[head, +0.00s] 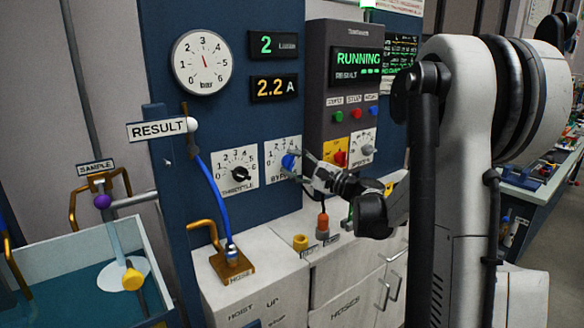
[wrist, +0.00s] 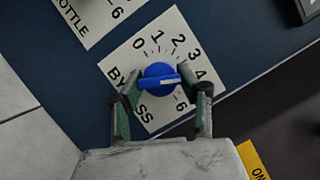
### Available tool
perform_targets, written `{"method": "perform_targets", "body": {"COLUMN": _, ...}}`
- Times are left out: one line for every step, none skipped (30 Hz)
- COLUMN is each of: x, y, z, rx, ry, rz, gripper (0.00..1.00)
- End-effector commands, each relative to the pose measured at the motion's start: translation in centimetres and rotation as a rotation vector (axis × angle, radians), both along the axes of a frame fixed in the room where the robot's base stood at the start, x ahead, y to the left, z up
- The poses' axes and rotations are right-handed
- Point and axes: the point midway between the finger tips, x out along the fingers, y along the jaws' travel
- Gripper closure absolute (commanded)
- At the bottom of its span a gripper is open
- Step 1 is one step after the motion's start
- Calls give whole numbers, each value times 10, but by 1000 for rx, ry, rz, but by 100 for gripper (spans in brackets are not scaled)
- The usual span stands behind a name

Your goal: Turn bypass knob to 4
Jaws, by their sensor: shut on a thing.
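The blue bypass knob (head: 289,161) is on a white dial plate (head: 276,174) on the dark blue panel. In the wrist view the knob (wrist: 157,79) sits at the middle of the BYPASS dial (wrist: 122,58), and its white mark points right, toward the 4. My gripper (wrist: 163,90) is shut on the knob, with one finger on each side. A finger hides the 5. In the head view my gripper (head: 302,164) reaches the knob from the right.
The throttle knob (head: 239,175) is left of the bypass dial. A red knob (head: 340,158) on a yellow plate is close on the right. A bar gauge (head: 203,63) and displays reading 2 and 2.2 A are above. A blue hose (head: 217,196) hangs at left.

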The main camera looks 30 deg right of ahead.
Motion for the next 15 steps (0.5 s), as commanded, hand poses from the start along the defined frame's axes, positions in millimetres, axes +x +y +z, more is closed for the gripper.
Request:
{"method": "perform_targets", "body": {"x": 0, "y": 0, "z": -2, "rx": 17, "ry": 3, "rz": 0, "gripper": 92}}
{"method": "perform_targets", "body": {"x": 0, "y": 0, "z": -1, "rx": 27, "ry": 3, "rz": 0, "gripper": 92}}
{"method": "perform_targets", "body": {"x": 0, "y": 0, "z": -1, "rx": 40, "ry": 4, "rz": 0, "gripper": 92}}
{"method": "perform_targets", "body": {"x": 0, "y": 0, "z": -1, "rx": 47, "ry": 7, "rz": -1, "gripper": 92}}
{"method": "perform_targets", "body": {"x": 0, "y": 0, "z": -1, "rx": 54, "ry": 7, "rz": -1, "gripper": 92}}
{"method": "perform_targets", "body": {"x": 0, "y": 0, "z": -1, "rx": 60, "ry": 7, "rz": -1, "gripper": 92}}
{"method": "perform_targets", "body": {"x": 0, "y": 0, "z": -1, "rx": 65, "ry": 9, "rz": -1, "gripper": 92}}
{"method": "perform_targets", "body": {"x": 0, "y": 0, "z": -1, "rx": 69, "ry": 9, "rz": -1, "gripper": 92}}
{"method": "perform_targets", "body": {"x": 0, "y": 0, "z": -1, "rx": 73, "ry": 10, "rz": -1, "gripper": 92}}
{"method": "perform_targets", "body": {"x": 0, "y": 0, "z": -1, "rx": 76, "ry": 10, "rz": -1, "gripper": 92}}
{"method": "perform_targets", "body": {"x": 0, "y": 0, "z": -1, "rx": 77, "ry": 10, "rz": -1, "gripper": 92}}
{"method": "perform_targets", "body": {"x": 0, "y": 0, "z": -1, "rx": 79, "ry": 11, "rz": -1, "gripper": 92}}
{"method": "perform_targets", "body": {"x": 0, "y": 0, "z": -1, "rx": 79, "ry": 11, "rz": -1, "gripper": 92}}
{"method": "perform_targets", "body": {"x": 0, "y": 0, "z": -1, "rx": 80, "ry": 11, "rz": 0, "gripper": 92}}
{"method": "perform_targets", "body": {"x": 0, "y": 0, "z": -1, "rx": 80, "ry": 11, "rz": -1, "gripper": 92}}
